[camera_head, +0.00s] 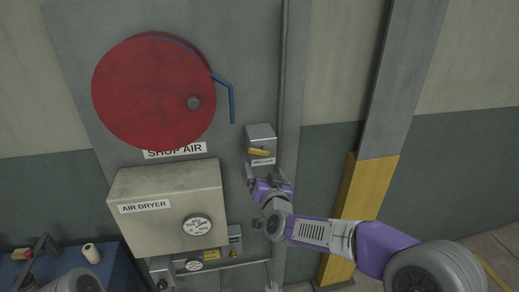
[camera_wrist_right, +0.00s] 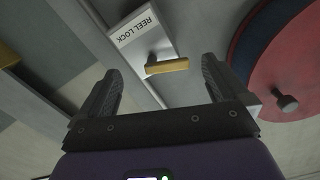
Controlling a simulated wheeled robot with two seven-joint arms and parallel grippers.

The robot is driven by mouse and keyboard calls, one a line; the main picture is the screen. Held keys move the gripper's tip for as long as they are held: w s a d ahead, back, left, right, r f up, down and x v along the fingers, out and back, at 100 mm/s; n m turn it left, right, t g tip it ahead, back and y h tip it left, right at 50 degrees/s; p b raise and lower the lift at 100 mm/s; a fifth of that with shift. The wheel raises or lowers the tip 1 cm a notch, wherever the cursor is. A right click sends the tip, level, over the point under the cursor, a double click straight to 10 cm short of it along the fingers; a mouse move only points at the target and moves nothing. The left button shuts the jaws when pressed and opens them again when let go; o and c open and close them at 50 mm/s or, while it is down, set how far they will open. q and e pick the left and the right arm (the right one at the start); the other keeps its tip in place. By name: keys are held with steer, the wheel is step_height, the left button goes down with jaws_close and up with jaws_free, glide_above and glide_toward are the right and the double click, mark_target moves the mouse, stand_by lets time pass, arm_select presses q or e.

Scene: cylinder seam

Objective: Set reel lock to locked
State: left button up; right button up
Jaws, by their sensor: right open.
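The reel lock is a small grey box (camera_head: 260,136) on the wall panel with a yellow handle (camera_head: 259,152) that lies roughly level. In the right wrist view the box with its REEL LOCK label (camera_wrist_right: 138,28) and the yellow handle (camera_wrist_right: 167,66) show beyond my fingers. My right gripper (camera_head: 268,172) is open and empty, just below the box in the head view. In the wrist view its fingers (camera_wrist_right: 160,85) stand apart, with the handle ahead between them and no contact visible. My left gripper is not in view.
A red hose reel (camera_head: 150,95) with a blue hose hangs at upper left. The AIR DRYER box (camera_head: 150,225) with a gauge juts out below it. A grey and yellow post (camera_head: 350,200) stands to the right. A blue table (camera_head: 110,268) is at lower left.

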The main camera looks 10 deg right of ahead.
mark_target(259, 153)
steer(key=shift+t, duration=0.3)
steer(key=shift+w+d+r+p, duration=0.1)
steer(key=shift+w+r+p, duration=0.25)
steer(key=shift+w, duration=0.9)
steer(key=shift+w+r+p, duration=0.1)
steer(key=shift+w+r, duration=0.3)
steer(key=shift+w, duration=0.85)
steer(key=shift+w+d+r+p, duration=0.1)
steer(key=shift+w+r+p, duration=0.25)
steer(key=shift+w, duration=0.9)
